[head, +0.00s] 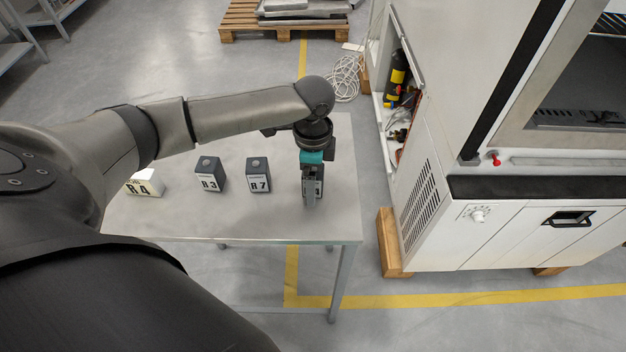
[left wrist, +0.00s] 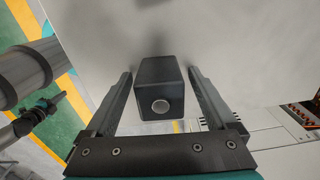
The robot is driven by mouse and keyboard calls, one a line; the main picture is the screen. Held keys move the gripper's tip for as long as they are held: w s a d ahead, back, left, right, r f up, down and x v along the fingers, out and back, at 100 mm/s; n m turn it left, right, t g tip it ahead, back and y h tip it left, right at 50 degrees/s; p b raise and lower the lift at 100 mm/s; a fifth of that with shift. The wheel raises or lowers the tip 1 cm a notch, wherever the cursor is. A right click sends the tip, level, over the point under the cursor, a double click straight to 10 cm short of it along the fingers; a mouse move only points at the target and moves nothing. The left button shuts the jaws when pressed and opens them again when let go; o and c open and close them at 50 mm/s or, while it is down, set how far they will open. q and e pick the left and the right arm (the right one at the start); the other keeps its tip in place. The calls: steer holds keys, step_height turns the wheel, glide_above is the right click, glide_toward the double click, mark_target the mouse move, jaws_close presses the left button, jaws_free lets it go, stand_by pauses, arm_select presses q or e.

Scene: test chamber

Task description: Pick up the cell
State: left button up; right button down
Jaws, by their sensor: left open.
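My left gripper (head: 311,188) reaches down over the right end of the grey table. In the left wrist view the left gripper (left wrist: 160,98) is open, with one finger on each side of a dark block-shaped cell (left wrist: 158,88). The cell has a round light button on its end. Gaps show between it and both fingers. In the head view that cell (head: 319,187) is mostly hidden behind the gripper. Two more dark cells, marked B3 (head: 209,174) and B7 (head: 258,175), stand to the left. A pale cell marked B4 (head: 146,183) is partly hidden by my arm. My right gripper is not in view.
The table (head: 260,222) has a bare front strip, and its right edge is close to the left gripper. A white machine (head: 480,225) with an open side compartment stands to the right. A coiled cable (head: 347,78) and a wooden pallet (head: 240,20) lie on the floor behind.

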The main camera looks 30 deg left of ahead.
arm_select(q)
steer(key=shift+r, duration=0.1)
jaws_close()
stand_by(0.6)
